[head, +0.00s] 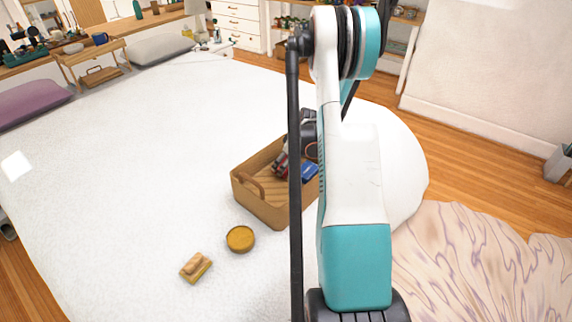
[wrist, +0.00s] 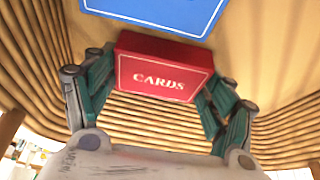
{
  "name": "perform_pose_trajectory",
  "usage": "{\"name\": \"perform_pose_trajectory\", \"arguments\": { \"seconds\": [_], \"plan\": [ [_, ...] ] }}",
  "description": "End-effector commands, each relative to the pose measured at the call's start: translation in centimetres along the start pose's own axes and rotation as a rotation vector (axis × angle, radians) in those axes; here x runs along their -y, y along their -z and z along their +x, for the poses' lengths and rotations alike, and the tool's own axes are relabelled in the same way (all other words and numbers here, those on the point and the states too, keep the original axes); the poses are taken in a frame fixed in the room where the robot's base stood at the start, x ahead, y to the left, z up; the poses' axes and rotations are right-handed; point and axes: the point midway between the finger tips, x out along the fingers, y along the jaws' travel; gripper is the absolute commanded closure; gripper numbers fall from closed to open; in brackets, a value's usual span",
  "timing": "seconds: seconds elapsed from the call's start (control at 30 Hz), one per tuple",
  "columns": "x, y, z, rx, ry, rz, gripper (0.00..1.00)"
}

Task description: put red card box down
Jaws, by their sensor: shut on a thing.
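The red card box (wrist: 163,74), marked "CARDS", is between the fingers of my gripper (wrist: 162,82), which is shut on it. In the head view the red card box (head: 281,164) shows small beside my arm, in or just over the tan basket (head: 262,203). In the wrist view the basket's ribbed wall (wrist: 280,115) surrounds the box. A blue card box (wrist: 160,8) lies just beyond the red one; it also shows inside the basket in the head view (head: 310,172). My arm hides the basket's right part, and whether the red box touches the bottom cannot be told.
The basket stands on a white bed (head: 130,150). A round yellow-brown tin (head: 240,239) and a small wooden brush-like object (head: 196,267) lie in front of it. A purple pillow (head: 35,100) and wooden tray table (head: 92,58) are at the left. The bed's left middle is clear.

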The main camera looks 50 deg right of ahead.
Motion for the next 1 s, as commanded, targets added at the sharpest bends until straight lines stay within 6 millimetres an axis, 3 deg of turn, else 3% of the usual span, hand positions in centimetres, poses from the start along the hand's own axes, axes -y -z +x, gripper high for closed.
{"name": "perform_pose_trajectory", "arguments": {
  "seconds": [0.27,0.3,0.37,0.83,1.0],
  "plan": [
    [0.0,-0.1,0.3,0.0,0.0,0.0,0.52],
    [0.0,-0.1,0.2,0.0,0.0,0.0,0.17],
    [0.0,-0.1,0.1,0.0,0.0,0.0,0.04],
    [0.0,0.0,-0.1,0.0,0.0,0.0,0.04],
    [-0.1,0.1,-2.0,0.0,-0.001,0.002,0.04]
  ]
}}
